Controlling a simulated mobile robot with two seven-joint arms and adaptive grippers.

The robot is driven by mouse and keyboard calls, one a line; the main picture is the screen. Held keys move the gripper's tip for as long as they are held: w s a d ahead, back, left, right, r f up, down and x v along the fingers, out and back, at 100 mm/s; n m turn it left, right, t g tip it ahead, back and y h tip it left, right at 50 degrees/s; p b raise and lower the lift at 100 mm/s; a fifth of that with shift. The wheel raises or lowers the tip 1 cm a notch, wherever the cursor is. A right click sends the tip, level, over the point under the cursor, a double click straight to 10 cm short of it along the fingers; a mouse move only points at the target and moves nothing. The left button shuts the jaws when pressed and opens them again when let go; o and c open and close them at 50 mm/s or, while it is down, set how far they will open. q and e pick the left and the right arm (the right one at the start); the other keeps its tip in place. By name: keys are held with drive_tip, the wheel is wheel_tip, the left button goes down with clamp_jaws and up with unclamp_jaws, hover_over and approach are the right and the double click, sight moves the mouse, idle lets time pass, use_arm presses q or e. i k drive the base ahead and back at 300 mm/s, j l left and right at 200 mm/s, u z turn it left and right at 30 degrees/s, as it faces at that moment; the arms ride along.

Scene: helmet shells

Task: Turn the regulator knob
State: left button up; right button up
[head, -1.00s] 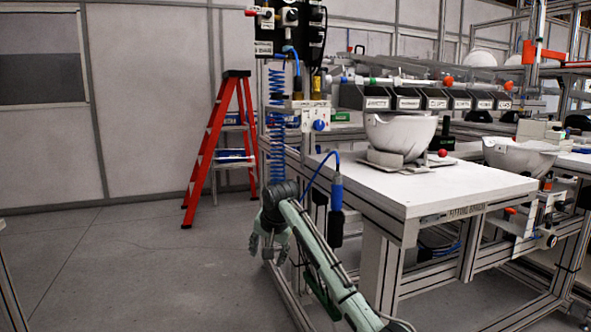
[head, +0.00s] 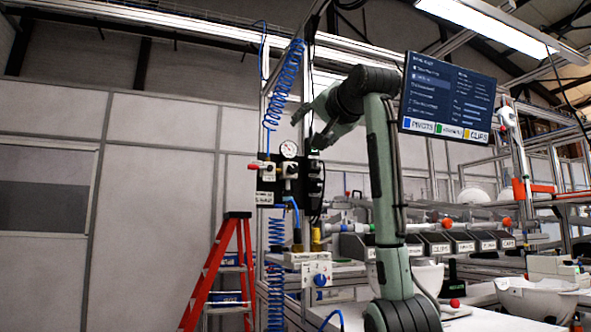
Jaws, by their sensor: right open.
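A black air panel (head: 268,188) hangs on the frame, left of centre. A round white gauge (head: 289,149) is at its top, and a pale regulator body with a dark knob (head: 290,170) is just under the gauge. A red valve handle (head: 254,166) sticks out on the panel's left. My right gripper (head: 303,130) is open and empty, above and slightly right of the gauge, pointing down and left. It appears apart from the knob; the depth between them is hard to tell. My left gripper is out of view.
A blue coiled hose (head: 285,82) hangs close left of my gripper. A white box with a blue dial (head: 320,280) is below the panel. A screen (head: 448,98) is right of my arm. A red ladder (head: 230,262) and white bowl-like shells (head: 537,297) stand lower down.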

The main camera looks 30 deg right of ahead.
sight(293, 169)
drive_tip(key=i+l, duration=0.75)
